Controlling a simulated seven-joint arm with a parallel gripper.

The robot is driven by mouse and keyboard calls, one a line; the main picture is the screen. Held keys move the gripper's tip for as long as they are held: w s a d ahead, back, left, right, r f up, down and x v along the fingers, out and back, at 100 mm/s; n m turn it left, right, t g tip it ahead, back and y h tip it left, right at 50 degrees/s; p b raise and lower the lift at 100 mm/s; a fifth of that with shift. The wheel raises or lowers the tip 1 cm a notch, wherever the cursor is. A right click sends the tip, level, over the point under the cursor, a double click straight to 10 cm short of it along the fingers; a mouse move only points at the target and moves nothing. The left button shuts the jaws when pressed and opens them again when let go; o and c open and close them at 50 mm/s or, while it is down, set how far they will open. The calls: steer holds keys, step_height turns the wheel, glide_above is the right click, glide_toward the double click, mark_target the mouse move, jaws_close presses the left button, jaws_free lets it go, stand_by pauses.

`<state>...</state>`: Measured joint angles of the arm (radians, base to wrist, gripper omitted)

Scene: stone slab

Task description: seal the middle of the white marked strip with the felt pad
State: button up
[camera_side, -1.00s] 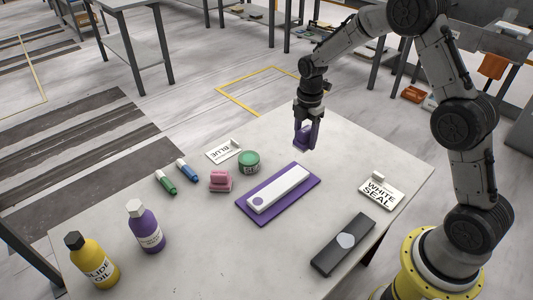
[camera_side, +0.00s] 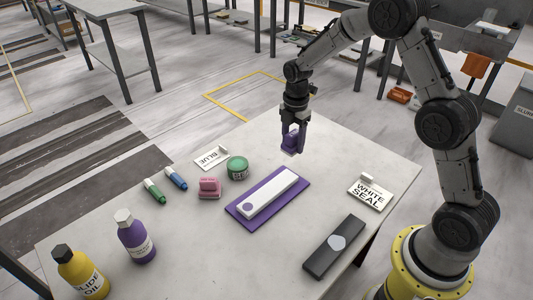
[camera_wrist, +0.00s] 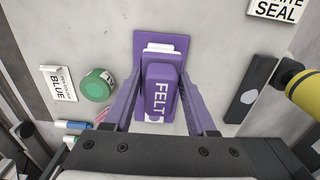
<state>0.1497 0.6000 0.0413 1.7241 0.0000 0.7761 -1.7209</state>
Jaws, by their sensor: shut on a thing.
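My gripper (camera_side: 293,150) is shut on the purple felt pad (camera_side: 290,138), holding it above the slab. In the wrist view the pad (camera_wrist: 160,88) reads FELT and sits between the fingers. The white strip (camera_side: 272,192) lies on a purple mat (camera_side: 288,200), with a purple round mark near its left end.
A white sign reading WHITE SEAL (camera_side: 371,192) stands right. Left are a pink block (camera_side: 209,188), green tin (camera_side: 237,168), BLUE sign (camera_side: 211,158), green and blue markers (camera_side: 176,178), purple bottle (camera_side: 137,240) and yellow oil bottle (camera_side: 80,277).

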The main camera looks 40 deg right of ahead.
stand_by(0.4)
steer(key=shift+r, duration=0.25)
steer(key=w+r, duration=0.2)
steer(key=w, duration=0.1)
glide_above(237, 163)
step_height(237, 163, down, 5)
steer(key=shift+s+r, duration=0.1)
steer(key=shift+f, duration=2.6)
steer(key=shift+f, duration=0.5)
